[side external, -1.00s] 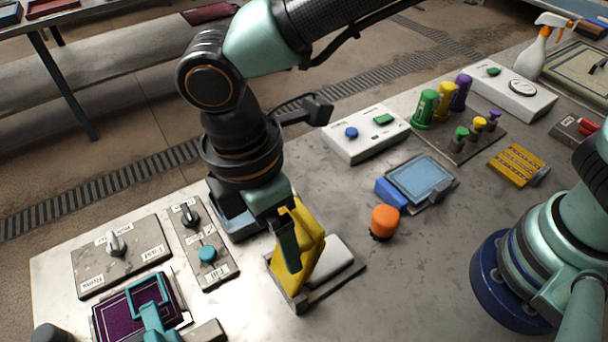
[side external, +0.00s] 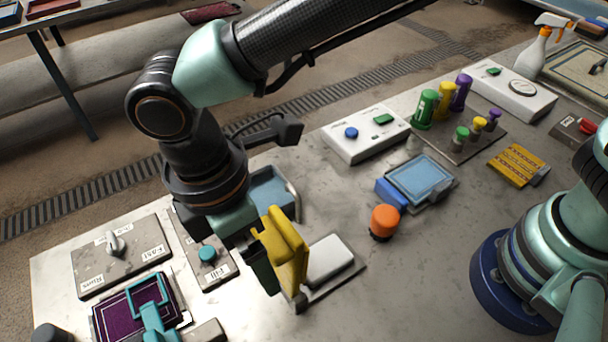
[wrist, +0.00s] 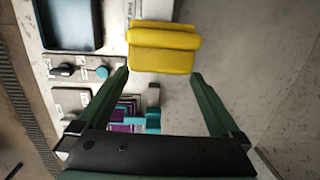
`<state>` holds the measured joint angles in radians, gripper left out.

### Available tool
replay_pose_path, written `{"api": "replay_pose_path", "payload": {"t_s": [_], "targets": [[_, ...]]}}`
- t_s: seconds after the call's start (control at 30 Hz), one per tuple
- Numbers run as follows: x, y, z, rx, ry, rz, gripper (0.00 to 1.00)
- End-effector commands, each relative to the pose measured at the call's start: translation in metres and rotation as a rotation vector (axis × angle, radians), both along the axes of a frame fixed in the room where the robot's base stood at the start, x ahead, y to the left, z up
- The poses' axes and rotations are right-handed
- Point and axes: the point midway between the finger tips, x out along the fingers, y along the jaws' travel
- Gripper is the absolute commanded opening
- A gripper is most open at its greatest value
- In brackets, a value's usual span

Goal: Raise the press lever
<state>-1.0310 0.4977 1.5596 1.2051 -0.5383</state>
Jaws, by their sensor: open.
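The press has a yellow lever (side external: 285,248) that stands steeply up from the near left end of its base, clear of the white pad (side external: 329,259). My gripper (side external: 262,275) is at the lever's left side, fingers pointing down. In the wrist view the yellow lever (wrist: 165,48) lies across the space just ahead of my open fingers (wrist: 160,76). Nothing is held between them. Whether a finger touches the lever cannot be told. My gripper hides part of the lever's left side.
A panel with a teal button (side external: 207,254) and a purple press-like fixture (side external: 135,305) lie to the left. A blue tray (side external: 270,190) is behind the lever. An orange knob (side external: 384,221) stands to the right.

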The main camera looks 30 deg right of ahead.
Motion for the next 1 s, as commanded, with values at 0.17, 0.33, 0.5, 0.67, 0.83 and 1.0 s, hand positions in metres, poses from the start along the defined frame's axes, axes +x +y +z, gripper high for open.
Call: {"api": "replay_pose_path", "payload": {"t_s": [0.17,0.33,0.5,0.67,0.83,1.0], "targets": [[0.001,0.000,0.003,0.002,-0.001,-0.001,1.00],[0.002,0.003,0.021,0.005,-0.003,-0.001,1.00],[0.004,0.007,0.056,0.006,-0.004,-0.001,1.00],[0.006,0.010,0.087,0.005,-0.003,-0.001,1.00],[0.007,0.012,0.110,0.002,-0.001,0.000,1.00],[0.008,0.013,0.119,0.001,0.000,0.000,1.00]]}}
